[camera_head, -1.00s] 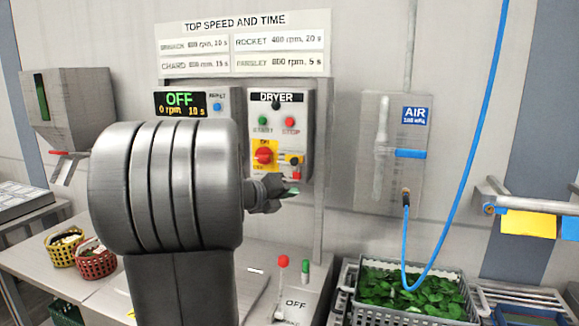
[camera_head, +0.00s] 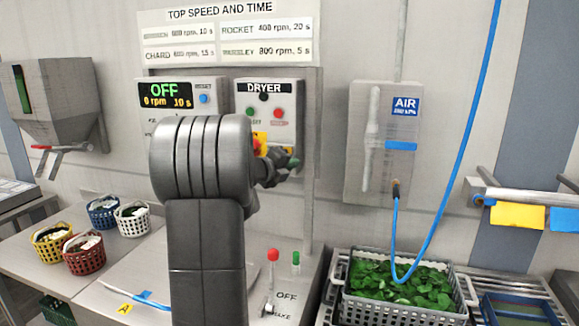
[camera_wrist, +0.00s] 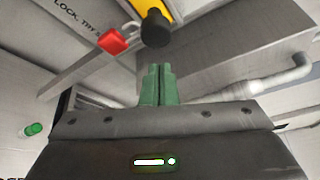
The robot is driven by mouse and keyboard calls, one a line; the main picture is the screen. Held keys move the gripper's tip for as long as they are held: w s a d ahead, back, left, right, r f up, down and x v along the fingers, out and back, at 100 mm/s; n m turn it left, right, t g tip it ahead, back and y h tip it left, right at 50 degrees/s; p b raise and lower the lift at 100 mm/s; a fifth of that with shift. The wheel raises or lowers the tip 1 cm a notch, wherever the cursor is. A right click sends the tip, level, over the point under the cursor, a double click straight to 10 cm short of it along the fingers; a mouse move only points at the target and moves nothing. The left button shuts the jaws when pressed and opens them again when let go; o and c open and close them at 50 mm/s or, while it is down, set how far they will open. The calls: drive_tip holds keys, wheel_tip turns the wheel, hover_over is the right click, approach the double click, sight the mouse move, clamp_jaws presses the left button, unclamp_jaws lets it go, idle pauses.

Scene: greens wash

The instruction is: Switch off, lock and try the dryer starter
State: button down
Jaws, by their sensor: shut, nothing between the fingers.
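The grey dryer starter (camera_head: 283,98) hangs on the back panel under a "DRYER" label. It has a black knob or lamp on top and a green and a red button. Its yellow switch plate and red handle are mostly hidden behind my arm, so the switch position cannot be read. My gripper (camera_head: 290,163) is shut and empty in front of the starter's lower right. In the wrist view its green fingertips (camera_wrist: 156,84) are together, below a black knob (camera_wrist: 155,28) on yellow. A red block with a grey loop, seemingly a padlock (camera_wrist: 112,41), is left of the knob, apart from the fingers.
A display (camera_head: 166,97) left of the starter reads OFF, 0 rpm, 10 s. A red-knobbed lever (camera_head: 271,275) stands on the bench below. A crate of greens (camera_head: 347,307), an air box (camera_head: 362,188) and a blue hose (camera_head: 455,185) are right. Small baskets (camera_head: 83,263) stand left.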

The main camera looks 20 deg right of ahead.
drive_tip(key=shift+w+a+r, duration=0.45)
drive_tip(key=shift+w+a, duration=0.1)
drive_tip(key=shift+a, duration=0.2)
drive_tip(key=w+a+p, duration=0.2)
drive_tip(key=a, duration=0.1)
drive_tip(key=shift+w+a+p, duration=0.25)
drive_tip(key=shift+w+p, duration=0.05)
